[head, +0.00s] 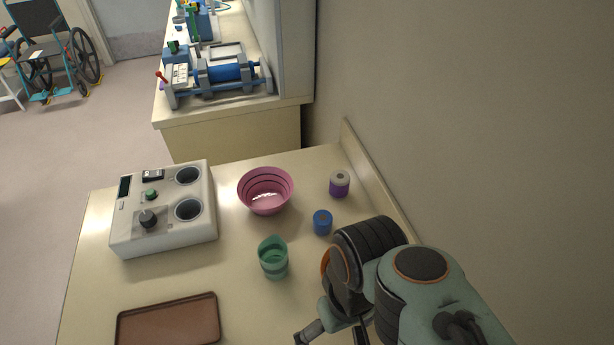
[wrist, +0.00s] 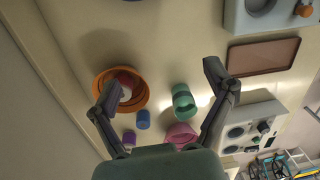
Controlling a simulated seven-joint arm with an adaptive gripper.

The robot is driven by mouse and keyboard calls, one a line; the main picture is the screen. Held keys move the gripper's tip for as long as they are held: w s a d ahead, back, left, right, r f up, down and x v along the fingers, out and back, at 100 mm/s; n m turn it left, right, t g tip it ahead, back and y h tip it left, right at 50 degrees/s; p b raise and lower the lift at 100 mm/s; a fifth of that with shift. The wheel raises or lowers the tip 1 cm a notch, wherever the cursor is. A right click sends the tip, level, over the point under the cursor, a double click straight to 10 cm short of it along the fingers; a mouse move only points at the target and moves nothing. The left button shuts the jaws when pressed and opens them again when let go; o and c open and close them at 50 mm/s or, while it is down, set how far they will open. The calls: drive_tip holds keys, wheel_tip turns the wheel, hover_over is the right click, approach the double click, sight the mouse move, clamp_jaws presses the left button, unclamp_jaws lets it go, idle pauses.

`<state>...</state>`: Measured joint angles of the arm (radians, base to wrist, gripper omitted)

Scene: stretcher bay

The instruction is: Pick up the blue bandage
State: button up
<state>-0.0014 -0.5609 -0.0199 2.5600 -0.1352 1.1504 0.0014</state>
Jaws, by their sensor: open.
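The blue bandage (head: 322,221) is a small blue roll standing on the table, right of the green cup (head: 273,258). In the wrist view the blue bandage (wrist: 143,119) lies between the orange bowl (wrist: 141,101) and the green cup (wrist: 184,101), nearer the left finger. My gripper (wrist: 162,78) is open, its fingers spread wide with nothing between them. It is above the table and apart from the bandage. In the head view my arm covers the table's lower right, and the gripper is only partly in view at the bottom edge.
A purple and grey roll (head: 339,186) stands behind the bandage, near the wall. A pink bowl (head: 265,190) is to its left. A white device (head: 165,215) and a brown tray (head: 168,322) are farther left. The orange bowl contains a reddish and white item.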

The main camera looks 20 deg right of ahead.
drive_tip(key=w+d+r+n+t, duration=0.1)
drive_tip(key=w+r+t, duration=0.4)
drive_tip(key=w, duration=0.8)
drive_tip(key=g+h, duration=0.1)
drive_tip(key=g, duration=0.2)
hover_over(322, 218)
drive_tip(key=w+a, duration=0.1)
drive_tip(key=w, duration=0.1)
wheel_tip(322, 218, down, 14)
drive_tip(key=shift+m+g, duration=0.5)
drive_tip(key=shift+g, duration=0.4)
drive_tip(key=f, duration=0.3)
drive_tip(key=s+f, duration=0.1)
drive_tip(key=f, duration=0.2)
drive_tip(key=s+d+f, duration=0.1)
drive_tip(key=f, duration=0.2)
wheel_tip(322, 218, down, 6)
drive_tip(key=shift+d+r, duration=0.1)
drive_tip(key=shift+r, duration=0.1)
drive_tip(key=c, duration=1.2)
